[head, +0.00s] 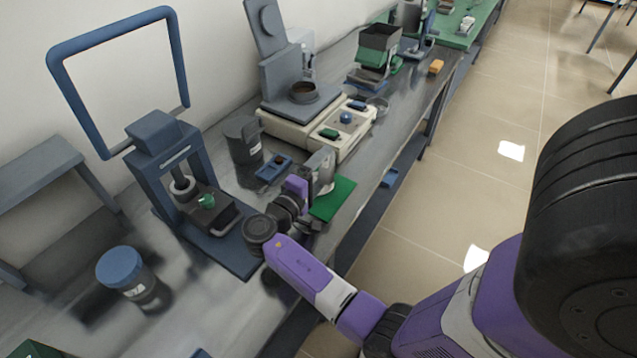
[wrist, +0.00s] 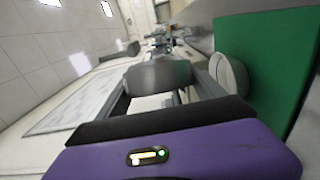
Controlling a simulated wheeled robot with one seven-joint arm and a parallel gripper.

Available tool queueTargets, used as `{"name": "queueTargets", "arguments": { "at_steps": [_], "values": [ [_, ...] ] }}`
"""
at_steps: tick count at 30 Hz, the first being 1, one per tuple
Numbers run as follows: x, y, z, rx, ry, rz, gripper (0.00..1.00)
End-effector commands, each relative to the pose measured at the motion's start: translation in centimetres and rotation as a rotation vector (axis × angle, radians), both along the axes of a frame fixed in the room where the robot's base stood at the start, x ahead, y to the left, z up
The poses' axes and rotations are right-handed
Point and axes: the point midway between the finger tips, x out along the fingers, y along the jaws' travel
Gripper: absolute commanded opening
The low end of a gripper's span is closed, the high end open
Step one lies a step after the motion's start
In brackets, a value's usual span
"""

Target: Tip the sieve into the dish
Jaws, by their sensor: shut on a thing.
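My gripper (head: 312,178) is over the bench beside the green mat (head: 335,196). It is shut on a grey metal, round-walled piece that looks like the sieve (head: 323,163). In the wrist view the sieve (wrist: 158,75) shows between the dark fingers (wrist: 160,95), its wall facing the camera; its inside is hidden. A pale round piece, probably the dish (wrist: 229,72), shows just right of the sieve, by the green mat (wrist: 270,65). I cannot tell whether sieve and dish touch. The dish is mostly hidden behind the gripper in the head view.
A blue press (head: 175,165), dark jar (head: 243,140) and blue-lidded jar (head: 125,275) stand left. A small blue tray (head: 273,168) lies near my gripper. The bench edge drops to the floor at right.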

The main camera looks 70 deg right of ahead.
Motion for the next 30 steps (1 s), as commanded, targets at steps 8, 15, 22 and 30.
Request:
{"name": "queueTargets", "arguments": {
  "at_steps": [8,15,22,30],
  "values": [
    [0.4,0.1,0.1,-0.016,0.096,0.000,0.06],
    [0.7,0.1,0.0,-0.023,0.143,0.000,0.06],
    [1.0,0.2,0.0,-0.038,0.235,0.000,0.06],
    [1.2,0.2,-0.1,-0.044,0.281,0.000,0.06]
  ]
}}
